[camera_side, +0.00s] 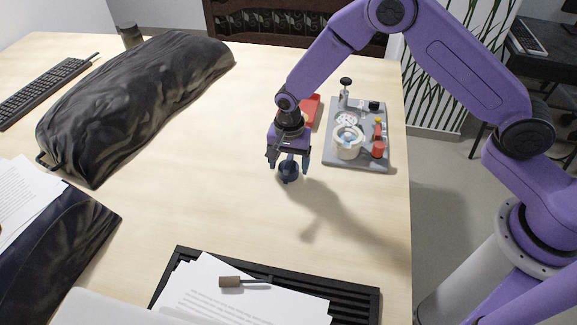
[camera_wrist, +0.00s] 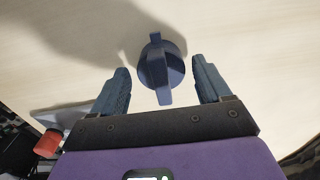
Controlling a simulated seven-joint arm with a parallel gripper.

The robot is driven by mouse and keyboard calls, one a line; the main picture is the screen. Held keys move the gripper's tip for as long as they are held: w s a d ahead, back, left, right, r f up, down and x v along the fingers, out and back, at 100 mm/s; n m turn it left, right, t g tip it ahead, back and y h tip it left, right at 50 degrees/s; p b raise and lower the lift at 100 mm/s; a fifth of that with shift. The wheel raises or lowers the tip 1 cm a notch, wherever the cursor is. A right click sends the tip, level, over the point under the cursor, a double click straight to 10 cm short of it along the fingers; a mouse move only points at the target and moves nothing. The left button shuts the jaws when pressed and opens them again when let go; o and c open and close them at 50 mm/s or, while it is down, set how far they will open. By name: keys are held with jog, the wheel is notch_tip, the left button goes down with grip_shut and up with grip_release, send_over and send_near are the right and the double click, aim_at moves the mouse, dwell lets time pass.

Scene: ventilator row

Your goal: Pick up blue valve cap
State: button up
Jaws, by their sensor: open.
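The blue valve cap (camera_wrist: 160,66) is a dark blue round piece with a raised bar across it. In the wrist view it lies on the light wooden table, just beyond and between the tips of my open gripper (camera_wrist: 162,82). Table shows between it and each finger. In the side view my gripper (camera_side: 289,163) points down over the cap (camera_side: 289,172), near the middle right of the table. The fingers partly hide the cap there, and I cannot tell the exact height gap.
A grey board (camera_side: 357,161) with a white cup-like part (camera_side: 347,142) and red pieces stands right of my gripper. A red tray (camera_side: 310,108) is behind it. A black bag (camera_side: 130,105) lies at left. A black tray (camera_side: 365,303) with papers is in front. Table left of my gripper is clear.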

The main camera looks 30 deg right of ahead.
jog(key=c, duration=0.9)
jog(key=shift+c, duration=0.2)
jog(key=shift+r, duration=0.1)
